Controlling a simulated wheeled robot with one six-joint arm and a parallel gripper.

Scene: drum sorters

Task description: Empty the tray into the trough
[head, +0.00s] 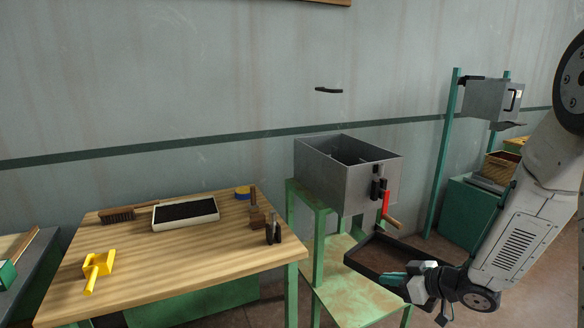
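A dark, shallow, open tray (366,270) is in front of the grey box, low at the right. My gripper (394,279) is at the tray's near rim, with teal fingertips against or just in front of it. I cannot tell whether the fingers are closed on the rim. The tray looks roughly level; its contents cannot be made out. A grey metal box (324,176), open at the top with a divider inside, stands on a green stand and may be the trough. Another shallow tray (186,225), white-rimmed with a dark inside, lies on the wooden table.
The wooden table (150,262) holds a brush (118,215), a yellow tool (97,270) and small dark items. A red handle (385,205) and a wooden grip (393,222) project from the box's front. The green stand's lower shelf (330,262) is bare where visible.

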